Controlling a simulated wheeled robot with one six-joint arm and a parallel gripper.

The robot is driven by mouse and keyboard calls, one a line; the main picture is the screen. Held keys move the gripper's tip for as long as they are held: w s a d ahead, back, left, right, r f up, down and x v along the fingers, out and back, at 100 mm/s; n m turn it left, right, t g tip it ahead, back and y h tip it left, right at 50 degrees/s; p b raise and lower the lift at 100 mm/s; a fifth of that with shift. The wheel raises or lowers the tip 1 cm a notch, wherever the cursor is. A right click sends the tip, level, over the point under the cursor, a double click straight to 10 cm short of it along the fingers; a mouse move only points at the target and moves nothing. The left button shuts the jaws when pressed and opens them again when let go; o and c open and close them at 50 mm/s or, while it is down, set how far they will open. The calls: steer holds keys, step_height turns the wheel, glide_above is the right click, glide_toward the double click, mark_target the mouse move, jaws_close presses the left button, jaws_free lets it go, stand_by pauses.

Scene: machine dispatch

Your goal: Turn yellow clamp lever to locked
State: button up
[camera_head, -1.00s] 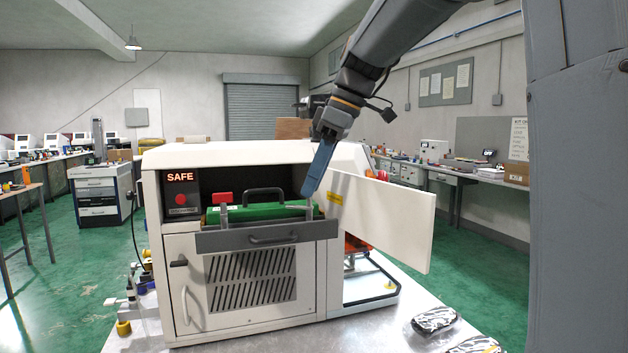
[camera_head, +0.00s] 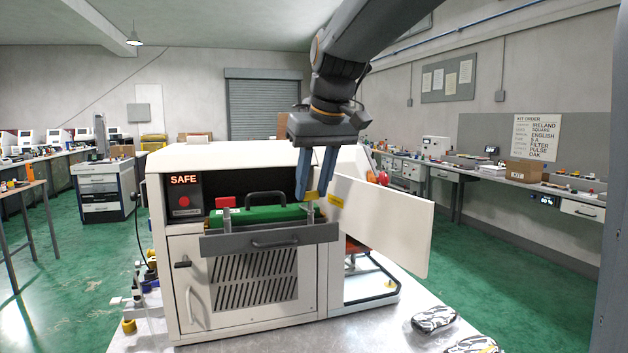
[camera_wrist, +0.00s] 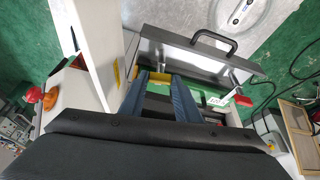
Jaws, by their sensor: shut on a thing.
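The yellow clamp lever (camera_head: 312,196) shows as a small yellow grip above a metal post at the right end of the green fixture (camera_head: 265,214). The fixture sits in the open front of the white machine. My gripper (camera_head: 314,191) points down with its blue fingers on either side of the yellow grip and is shut on it. In the wrist view my gripper (camera_wrist: 153,75) reaches to the fixture's right end, and the fingers hide most of the lever. A red-capped lever (camera_head: 225,202) stands at the fixture's left end.
The white door (camera_head: 385,225) stands open close to the right of my fingers, with a yellow label on it. A grey drawer front (camera_head: 268,238) with a handle lies before the fixture. The lit panel (camera_head: 183,194) reads SAFE. Patterned pouches (camera_head: 434,319) lie on the table.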

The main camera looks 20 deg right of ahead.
steer(key=shift+a+m+h+p, duration=0.1)
steer(key=shift+m+h+p, duration=0.25)
steer(key=shift+m, duration=0.45)
steer(key=o, duration=1)
steer(key=shift+o, duration=0.2)
steer(key=b+v, duration=0.1)
steer(key=v, duration=0.6)
steer(key=shift+s+r, duration=0.2)
steer(key=shift+r, duration=0.2)
steer(key=shift+a, duration=0.1)
steer(key=shift+s+a, duration=0.1)
